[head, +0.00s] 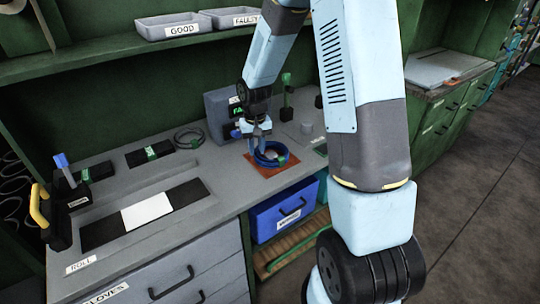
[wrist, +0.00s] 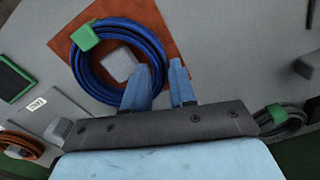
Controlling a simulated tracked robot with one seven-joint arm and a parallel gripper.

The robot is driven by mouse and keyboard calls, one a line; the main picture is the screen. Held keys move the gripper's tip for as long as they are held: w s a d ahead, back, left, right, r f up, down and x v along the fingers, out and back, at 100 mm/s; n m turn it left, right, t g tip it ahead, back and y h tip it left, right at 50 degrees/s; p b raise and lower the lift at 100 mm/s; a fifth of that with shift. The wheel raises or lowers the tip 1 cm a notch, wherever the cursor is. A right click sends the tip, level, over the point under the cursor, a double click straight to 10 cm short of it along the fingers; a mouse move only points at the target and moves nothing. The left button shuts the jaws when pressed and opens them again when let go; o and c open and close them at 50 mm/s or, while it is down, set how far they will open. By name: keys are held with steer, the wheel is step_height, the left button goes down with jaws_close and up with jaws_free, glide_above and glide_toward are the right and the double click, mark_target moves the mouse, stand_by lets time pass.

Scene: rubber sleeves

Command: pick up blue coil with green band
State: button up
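The blue coil (wrist: 148,47) lies on an orange-brown square mat (wrist: 70,43) in the wrist view. A green band (wrist: 85,37) wraps it at its upper left. A pale grey block or post (wrist: 119,63) stands inside the ring. In the head view the blue coil (head: 271,160) sits on the mat (head: 279,172) near the bench's front edge. My gripper (wrist: 157,65) is open over the coil's lower right part. One finger overlaps the ring in the picture and the other is just outside it. I cannot tell whether the fingers touch the coil.
A dark coil with a green band (wrist: 279,117) lies to the right in the wrist view. An orange coil (wrist: 28,144) is at lower left. A grey box with a display (head: 219,112) stands behind the mat.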

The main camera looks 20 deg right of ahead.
step_height(320, 180, down, 2)
jaws_close()
stand_by(0.3)
stand_by(0.3)
